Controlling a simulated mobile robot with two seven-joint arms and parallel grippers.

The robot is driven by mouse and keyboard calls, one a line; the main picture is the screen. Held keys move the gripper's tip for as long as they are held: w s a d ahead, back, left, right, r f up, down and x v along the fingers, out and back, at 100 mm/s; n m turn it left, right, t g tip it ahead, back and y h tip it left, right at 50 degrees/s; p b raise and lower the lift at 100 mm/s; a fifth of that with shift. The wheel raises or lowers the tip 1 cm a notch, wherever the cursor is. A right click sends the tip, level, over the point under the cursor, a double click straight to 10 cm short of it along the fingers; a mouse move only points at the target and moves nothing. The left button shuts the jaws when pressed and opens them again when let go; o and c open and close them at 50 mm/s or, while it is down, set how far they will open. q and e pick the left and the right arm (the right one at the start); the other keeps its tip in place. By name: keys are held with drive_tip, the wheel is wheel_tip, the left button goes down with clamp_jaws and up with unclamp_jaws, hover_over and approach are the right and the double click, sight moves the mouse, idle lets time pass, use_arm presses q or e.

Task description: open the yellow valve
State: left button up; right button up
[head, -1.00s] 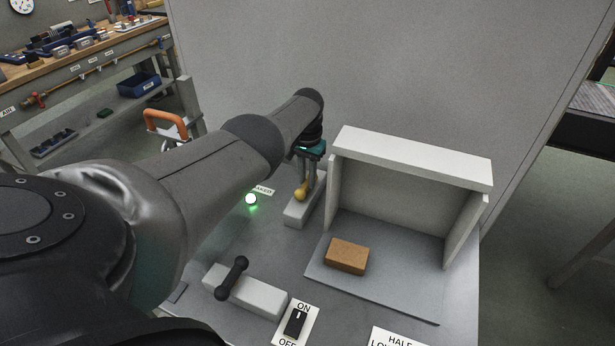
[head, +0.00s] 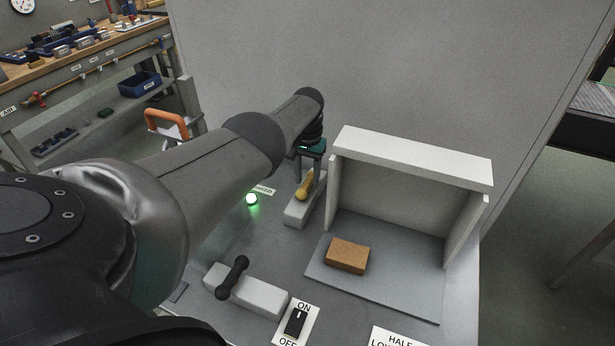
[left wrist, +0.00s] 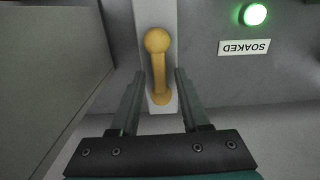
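The yellow valve (head: 304,187) is a short lever handle with a rounded end, on a white block (head: 298,215) on the grey panel. It also shows in the left wrist view (left wrist: 158,62), lying roughly lengthwise along its block. My left gripper (head: 309,178) is over the valve at the panel's back. In the left wrist view its fingers (left wrist: 159,75) stand apart, one on each side of the handle, with gaps visible on both sides. My right gripper is in neither view.
A black lever (head: 232,278) on a white block and an ON/OFF switch (head: 296,321) are nearer. A white-walled bay (head: 412,158) with an orange-brown brick (head: 347,256) stands right of the valve. A green lamp (head: 251,199) glows to its left.

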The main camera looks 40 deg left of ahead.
use_arm(q)
drive_tip(key=shift+r, duration=0.1)
drive_tip(key=shift+r+p, duration=0.25)
drive_tip(key=shift+p, duration=0.15)
wheel_tip(320, 180, up, 8)
drive_tip(key=p, duration=0.5)
drive_tip(key=shift+f, duration=0.1)
wheel_tip(320, 180, up, 6)
drive_tip(key=p, duration=0.2)
hover_over(307, 181)
drive_tip(key=shift+r, duration=0.35)
